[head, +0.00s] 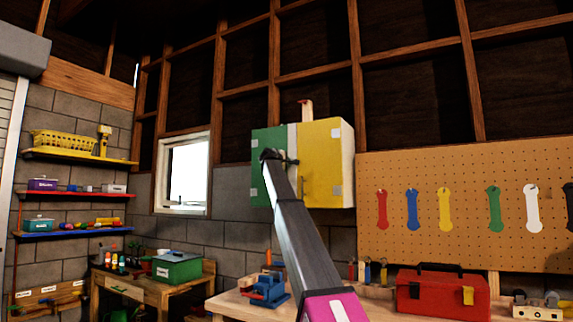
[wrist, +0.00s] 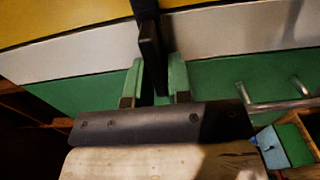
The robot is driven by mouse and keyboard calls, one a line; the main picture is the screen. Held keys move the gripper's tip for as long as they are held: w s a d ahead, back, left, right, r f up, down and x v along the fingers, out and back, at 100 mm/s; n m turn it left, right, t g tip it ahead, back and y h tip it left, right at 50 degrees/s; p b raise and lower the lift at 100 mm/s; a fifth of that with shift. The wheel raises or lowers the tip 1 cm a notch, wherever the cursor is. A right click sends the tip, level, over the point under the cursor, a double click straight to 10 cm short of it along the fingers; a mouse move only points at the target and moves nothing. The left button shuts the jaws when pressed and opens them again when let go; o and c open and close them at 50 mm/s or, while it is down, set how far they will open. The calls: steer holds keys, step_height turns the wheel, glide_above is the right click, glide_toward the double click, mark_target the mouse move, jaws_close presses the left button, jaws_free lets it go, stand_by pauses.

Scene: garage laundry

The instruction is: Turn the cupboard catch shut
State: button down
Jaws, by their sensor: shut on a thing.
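The cupboard hangs on the back wall, with a green panel (head: 268,140) on the left, a pale strip (head: 293,138) and a yellow panel (head: 318,150) on the right. In the wrist view, the dark bar-shaped catch (wrist: 151,45) crosses the pale strip (wrist: 75,65) from the yellow panel (wrist: 60,20) towards the green panel (wrist: 80,92). My gripper (head: 283,158) is at the cupboard front. Its green fingertips (wrist: 156,80) stand on either side of the catch's near end and are shut on it. In the head view my gripper and arm hide most of the catch.
A metal handle (wrist: 278,105) sticks out from the green panel beside my gripper. A red-and-wood object (head: 306,108) stands above the cupboard. The pegboard (head: 430,165) is to the right. The workbench below holds a red toolbox (head: 442,292) and a blue vise (head: 266,290).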

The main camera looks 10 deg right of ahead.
stand_by(0.3)
steer(key=c, duration=1.2)
jaws_free()
steer(key=v, duration=1)
steer(key=shift+s+a, duration=0.25)
steer(key=shift+s, duration=0.05)
